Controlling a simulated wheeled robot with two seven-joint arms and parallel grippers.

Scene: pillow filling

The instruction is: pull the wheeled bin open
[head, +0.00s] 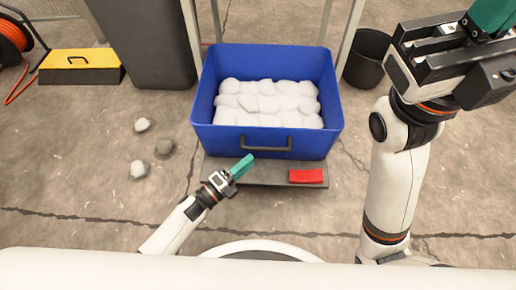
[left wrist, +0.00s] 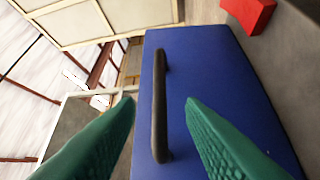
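The blue bin (head: 215,110) stands in the middle of the head view, filled with white lumpy stuffing (head: 265,103). Its black handle (head: 264,144) is on the front wall; in the left wrist view the handle (left wrist: 159,105) lies between the green fingers, ahead of them. My left gripper (head: 242,167) is just in front of the bin, below and left of the handle. Its fingers (left wrist: 160,105) are apart in the left wrist view, with no contact on the handle visible. My right gripper (head: 490,15) is at the upper right, partly cut off, away from the bin; its fingertips are out of frame.
A grey platform (head: 260,175) lies under the bin front with a red block (head: 306,176) on it. Several grey stones (head: 139,169) lie on the floor at left. A black bucket (head: 366,60) stands right of the bin, a yellow-black box (head: 80,67) far left. The front floor is mostly clear.

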